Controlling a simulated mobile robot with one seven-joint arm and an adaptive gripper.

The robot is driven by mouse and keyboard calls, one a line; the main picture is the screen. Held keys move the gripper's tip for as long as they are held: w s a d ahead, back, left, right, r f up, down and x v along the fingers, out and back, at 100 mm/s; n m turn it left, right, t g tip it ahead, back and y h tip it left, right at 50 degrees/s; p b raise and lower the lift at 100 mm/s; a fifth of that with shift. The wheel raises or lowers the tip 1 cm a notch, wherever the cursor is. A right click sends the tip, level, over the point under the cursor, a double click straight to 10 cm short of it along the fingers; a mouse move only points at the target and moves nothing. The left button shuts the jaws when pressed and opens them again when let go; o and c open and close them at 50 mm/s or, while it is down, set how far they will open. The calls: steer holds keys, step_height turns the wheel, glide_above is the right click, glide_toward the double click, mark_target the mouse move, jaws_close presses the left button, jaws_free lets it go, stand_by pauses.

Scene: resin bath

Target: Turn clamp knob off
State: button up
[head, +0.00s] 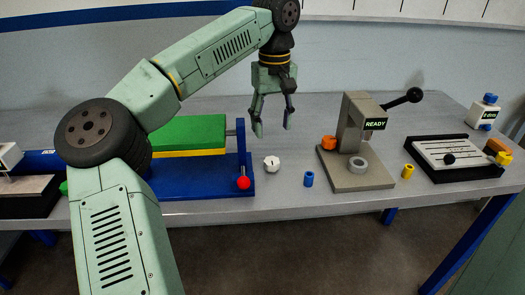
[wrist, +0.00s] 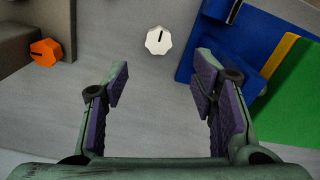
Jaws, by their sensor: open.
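A white faceted knob (head: 272,163) sits on the table just right of the blue clamp fixture (head: 205,187). In the wrist view the white knob (wrist: 158,40) has a dark pointer line, running nearly up the picture. An orange knob (head: 329,142) is on the grey press; it also shows in the wrist view (wrist: 45,52) at the left. No label shows which knob is the clamp's. My gripper (head: 273,122) is open and empty, above and apart from the white knob. In the wrist view the white knob is beyond the fingertips (wrist: 158,85), centred between them.
The fixture holds a green and yellow block (head: 190,133) and has a red ball handle (head: 243,183). A grey press (head: 352,178) with a READY display stands to the right. A blue cylinder (head: 309,179) lies between them. The table around the white knob is clear.

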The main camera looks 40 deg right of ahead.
mark_target(272, 161)
step_height(272, 161, down, 10)
steer(key=shift+s+f+p, duration=0.15)
steer(key=shift+f+p, duration=0.1)
steer(key=shift+p, duration=0.65)
steer(key=c, duration=1.1)
steer(key=shift+c, duration=0.2)
